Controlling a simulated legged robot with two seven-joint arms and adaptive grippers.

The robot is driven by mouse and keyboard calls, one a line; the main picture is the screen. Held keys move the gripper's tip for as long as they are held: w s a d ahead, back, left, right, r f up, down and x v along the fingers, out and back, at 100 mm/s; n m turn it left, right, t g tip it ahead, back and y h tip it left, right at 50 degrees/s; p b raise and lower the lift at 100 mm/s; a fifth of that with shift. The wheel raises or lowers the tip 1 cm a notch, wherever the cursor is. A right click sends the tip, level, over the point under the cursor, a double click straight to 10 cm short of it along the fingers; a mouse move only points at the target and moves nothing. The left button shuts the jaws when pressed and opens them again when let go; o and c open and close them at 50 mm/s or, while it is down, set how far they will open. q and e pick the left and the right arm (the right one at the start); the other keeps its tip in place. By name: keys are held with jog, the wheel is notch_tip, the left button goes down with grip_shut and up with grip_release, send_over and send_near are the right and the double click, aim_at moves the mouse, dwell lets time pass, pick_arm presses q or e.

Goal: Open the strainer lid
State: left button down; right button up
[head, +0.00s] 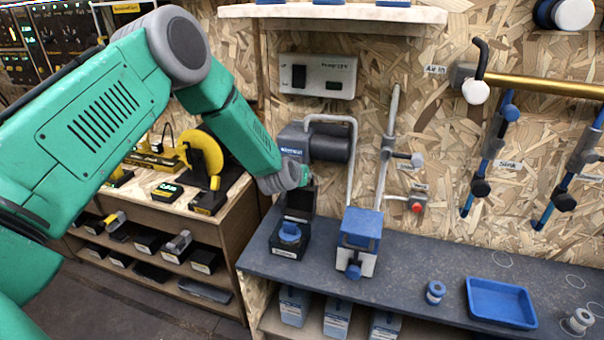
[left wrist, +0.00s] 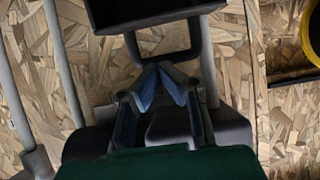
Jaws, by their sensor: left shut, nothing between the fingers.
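My left gripper (head: 306,178) reaches in from the left and ends beside a dark machine with a cylindrical body (head: 328,146). In the left wrist view its blue fingertips (left wrist: 160,78) meet, shut and empty, in front of a dark frame. I cannot tell whether they touch it. Below the gripper in the head view stands a small black unit (head: 290,242) with a blue round part inside and a dark upright panel (head: 300,204) behind it. Its label is too small to read, so I cannot tell for sure which part is the strainer lid. My right gripper is out of view.
A blue-topped stand (head: 360,228) is on the dark counter (head: 420,265), right of the black unit. A grey lever pole (head: 387,140) rises behind it. A blue tray (head: 500,302) lies farther right. A yellow machine (head: 206,155) stands on the left bench. The counter's middle is mostly clear.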

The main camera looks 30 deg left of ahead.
pick_arm(q)
jog(key=shift+s+a+r, duration=0.1)
jog(key=shift+s, duration=0.2)
jog(key=d+v, duration=0.1)
jog(key=v, duration=1)
jog(key=s+d+f+m+g+h, duration=0.1)
jog(key=s+d+f+g, duration=0.15)
jog(key=s+f, duration=0.55)
jog(key=s+d+f+m+g+h, duration=0.1)
jog(key=s+d+f+g, duration=0.15)
jog(key=s+f, duration=0.5)
jog(key=s+d+f+g, duration=0.1)
jog(key=s+f+g, duration=0.2)
jog(key=s, duration=0.9)
jog(key=s+d+f+m+g+h, duration=0.1)
jog(key=s+d+f+g, duration=0.1)
jog(key=s, duration=1)
jog(key=shift+f+g, duration=0.5)
jog(key=shift+f, duration=0.25)
